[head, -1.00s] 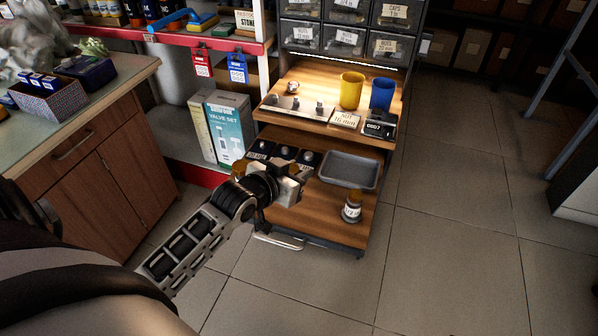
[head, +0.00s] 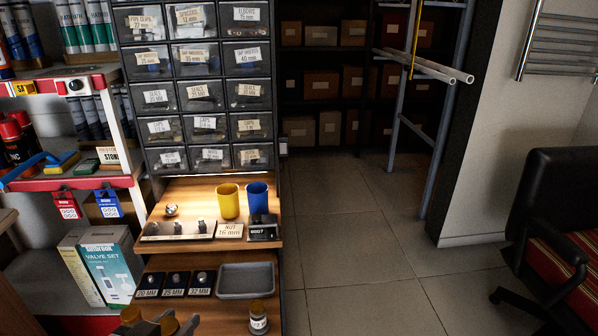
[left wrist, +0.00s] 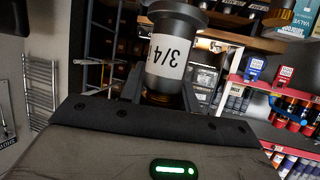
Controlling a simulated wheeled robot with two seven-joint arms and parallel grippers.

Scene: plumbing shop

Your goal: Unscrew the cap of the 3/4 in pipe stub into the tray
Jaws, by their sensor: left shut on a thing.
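In the left wrist view the 3/4 in pipe stub (left wrist: 168,62) is a dark grey cylinder with a wide flange and a white label, seen upside down. Its brass cap (left wrist: 162,100) sits between the fingers of my left gripper (left wrist: 160,98), which is shut on it. In the head view my left gripper (head: 168,326) shows only partly at the bottom edge, at a brass cap; the stub's body is hidden there. The grey tray (head: 246,283) lies on the lower wooden shelf, up and right of the gripper, and looks empty. My right gripper is not in view.
Labelled size blocks (head: 174,283) sit left of the tray. The upper shelf holds a yellow cup (head: 228,202) and a blue cup (head: 257,199).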

